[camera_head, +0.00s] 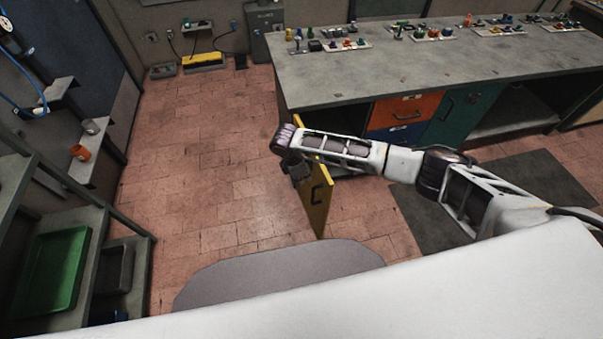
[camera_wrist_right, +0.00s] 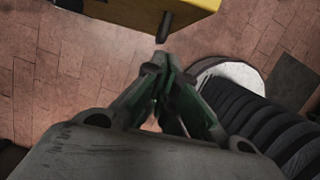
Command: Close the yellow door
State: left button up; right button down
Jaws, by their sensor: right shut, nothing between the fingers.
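The yellow door (camera_wrist_right: 185,5) shows at the top edge there, with a dark bar (camera_wrist_right: 164,27) just ahead of the fingertips. I cannot tell whether they touch. My left gripper is not in view.
The grey workbench (camera_head: 400,75) carries several small parts along its back. Under it are an orange drawer front (camera_head: 407,109) and a teal door (camera_head: 462,115). Shelves with a green tray (camera_head: 52,270) stand at the left. The tiled floor (camera_head: 200,180) between is clear.

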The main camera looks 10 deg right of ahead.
aim_at(319, 186)
jog(key=d+f, duration=0.2)
jog(key=f, duration=0.1)
jog(key=d+f, duration=0.1)
jog(key=shift+w+d+f+p, duration=0.3)
jog(key=shift+d+f+p, duration=0.05)
jog(key=shift+d+f, duration=0.05)
jog(key=shift+d, duration=0.7)
jog(key=shift+f, duration=0.1)
jog(key=shift+d, duration=0.2)
